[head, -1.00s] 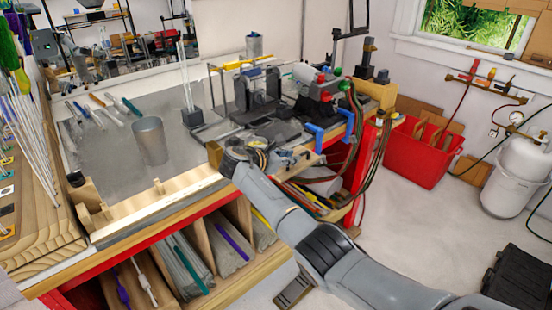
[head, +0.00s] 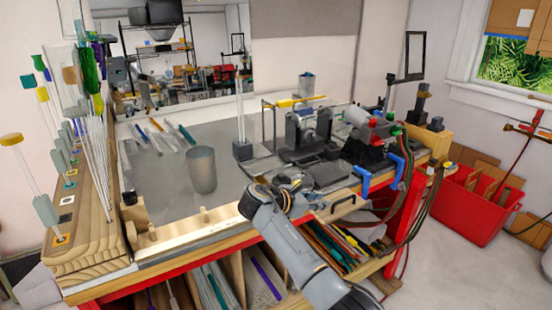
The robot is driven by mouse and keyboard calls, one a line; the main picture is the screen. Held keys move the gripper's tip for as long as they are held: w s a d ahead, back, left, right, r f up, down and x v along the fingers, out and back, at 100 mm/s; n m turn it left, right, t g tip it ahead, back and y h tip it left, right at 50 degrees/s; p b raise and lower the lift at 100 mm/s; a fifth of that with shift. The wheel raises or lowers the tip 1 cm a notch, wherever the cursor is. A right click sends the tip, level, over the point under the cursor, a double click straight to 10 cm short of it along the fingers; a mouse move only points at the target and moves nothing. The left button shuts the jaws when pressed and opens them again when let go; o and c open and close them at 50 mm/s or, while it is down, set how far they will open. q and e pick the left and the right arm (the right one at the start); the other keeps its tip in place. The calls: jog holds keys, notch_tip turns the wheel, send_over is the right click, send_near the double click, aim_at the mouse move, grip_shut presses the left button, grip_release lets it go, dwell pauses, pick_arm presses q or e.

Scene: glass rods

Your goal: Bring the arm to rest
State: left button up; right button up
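My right arm reaches in from the lower right, over the front edge of the workbench (head: 222,157). Its gripper (head: 291,184) is at the far end of the arm, near the bench's front edge, right of the metal cup (head: 201,170). The wrist hides most of the gripper, so its fingers cannot be made out, and nothing held shows. My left gripper is not in view.
A dark block with upright glass rods (head: 242,151) stands behind the cup. A burner and clamp rig (head: 307,132) stands at the bench's right. A wooden rack of rods (head: 85,251) is at left. A red bin (head: 468,209) stands on the floor at right.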

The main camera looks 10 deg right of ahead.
jog(key=s+a+f+m+g+y, duration=0.2)
jog(key=s+f+m+y, duration=0.6)
jog(key=s+f, duration=1.3)
jog(key=s+a+r+m+y, duration=0.15)
jog(key=s+m, duration=0.35)
jog(key=s, duration=0.6)
jog(key=s+m+y, duration=0.3)
jog(key=s+m, duration=0.3)
jog(key=s, duration=0.5)
notch_tip(320, 180, down, 28)
jog(key=s+f+g+b, duration=0.1)
jog(key=s+b, duration=0.1)
jog(key=s+d+f+g+b, duration=0.1)
jog(key=s+d+f+b, duration=0.1)
jog(key=s+f, duration=1.4)
jog(key=shift+s+d+f+n+g, duration=0.3)
jog(key=shift+s+f, duration=0.05)
jog(key=shift+f, duration=0.3)
